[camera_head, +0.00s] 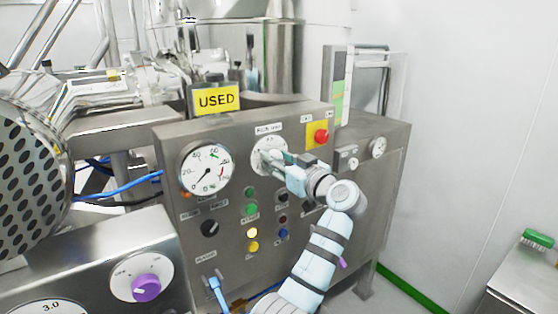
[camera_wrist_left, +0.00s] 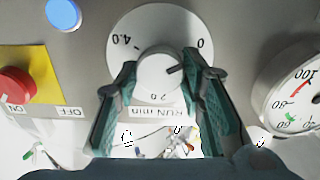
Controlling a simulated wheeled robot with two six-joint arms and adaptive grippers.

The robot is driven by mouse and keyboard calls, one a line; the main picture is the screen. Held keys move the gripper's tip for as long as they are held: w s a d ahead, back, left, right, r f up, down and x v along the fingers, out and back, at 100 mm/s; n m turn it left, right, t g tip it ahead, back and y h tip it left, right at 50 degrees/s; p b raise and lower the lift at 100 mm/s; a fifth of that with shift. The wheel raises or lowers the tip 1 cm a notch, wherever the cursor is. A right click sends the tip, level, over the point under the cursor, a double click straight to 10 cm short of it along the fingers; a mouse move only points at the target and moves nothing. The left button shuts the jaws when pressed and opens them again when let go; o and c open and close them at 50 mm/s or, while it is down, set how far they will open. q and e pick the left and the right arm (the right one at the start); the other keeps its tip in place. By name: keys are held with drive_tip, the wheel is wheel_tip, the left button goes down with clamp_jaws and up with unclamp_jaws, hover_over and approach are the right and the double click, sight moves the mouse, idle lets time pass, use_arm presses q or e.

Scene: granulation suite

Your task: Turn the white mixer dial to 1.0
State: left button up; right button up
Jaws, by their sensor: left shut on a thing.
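The white mixer dial is a round white plate (camera_head: 268,143) with a white knob on the grey panel, partly covered by my gripper. In the left wrist view the white knob (camera_wrist_left: 158,76) has a dark pointer line toward the upper right, on the side of the 0 mark. The scale also shows 4.0 at the left and 2.0 below; the picture is upside down. My left gripper (camera_wrist_left: 160,82) is shut on the knob, one green-padded finger on each side. It also shows in the head view (camera_head: 276,160). My right gripper is not in view.
Coloured buttons (camera_head: 250,209) sit below. A purple knob (camera_head: 146,288) is on another panel at lower left. A yellow USED sign (camera_head: 216,99) stands above.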

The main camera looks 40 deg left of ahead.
use_arm(q)
drive_tip(key=shift+m, duration=0.4)
drive_tip(key=shift+f+m+p, duration=0.15)
drive_tip(key=shift+m+p, duration=2.4)
drive_tip(key=shift+m, duration=2.85)
drive_tip(key=shift+f, duration=0.1)
drive_tip(key=o, duration=1)
drive_tip(key=shift+c, duration=0.2)
drive_tip(key=shift+o, duration=0.9)
drive_tip(key=shift+a, duration=0.15)
